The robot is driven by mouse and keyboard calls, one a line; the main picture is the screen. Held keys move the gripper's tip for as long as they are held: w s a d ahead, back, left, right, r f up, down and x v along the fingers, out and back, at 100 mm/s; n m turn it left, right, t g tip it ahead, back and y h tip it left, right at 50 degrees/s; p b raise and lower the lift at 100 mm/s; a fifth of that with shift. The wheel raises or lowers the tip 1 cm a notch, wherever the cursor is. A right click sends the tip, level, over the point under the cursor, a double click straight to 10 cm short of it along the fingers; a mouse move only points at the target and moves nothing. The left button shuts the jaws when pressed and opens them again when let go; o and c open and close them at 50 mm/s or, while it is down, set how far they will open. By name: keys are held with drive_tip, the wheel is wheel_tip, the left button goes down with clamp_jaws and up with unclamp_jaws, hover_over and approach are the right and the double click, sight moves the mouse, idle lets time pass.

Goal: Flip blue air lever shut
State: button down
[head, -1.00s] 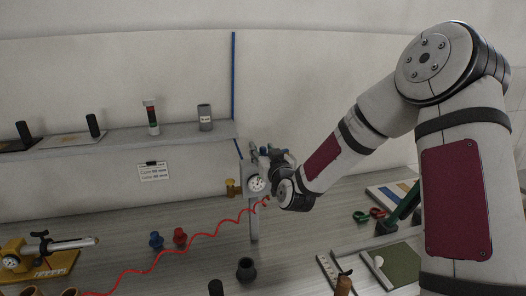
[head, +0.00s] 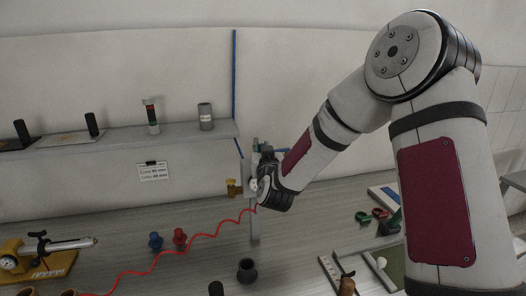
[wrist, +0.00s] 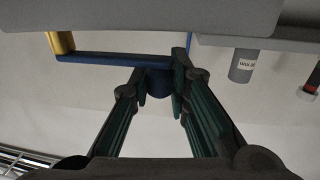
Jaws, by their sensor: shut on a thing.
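The blue air lever (wrist: 110,60) shows in the wrist view as a flat blue bar. It runs from a brass fitting (wrist: 61,42) at the left to a rounded blue end (wrist: 158,82). My gripper (wrist: 160,90) has its dark green fingers on either side of that rounded end and is shut on it. In the head view, my wrist is at the grey post (head: 254,226) by the shelf's right end, and it hides most of the gripper and lever.
A red coiled hose (head: 200,235) runs across the bench towards the post. The shelf (head: 110,143) carries a labelled grey cup (head: 205,117) and a signal light (head: 151,117). Red and blue pegs (head: 179,237) and a black cup (head: 247,270) stand on the bench.

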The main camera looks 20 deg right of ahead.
drive_tip(key=shift+w+r+m+h, duration=0.1)
drive_tip(key=shift+w+m+h, duration=0.35)
drive_tip(key=shift+h, duration=0.35)
drive_tip(key=shift+s, duration=0.1)
drive_tip(key=c, duration=1.5)
unclamp_jaws()
drive_tip(key=v, duration=1.2)
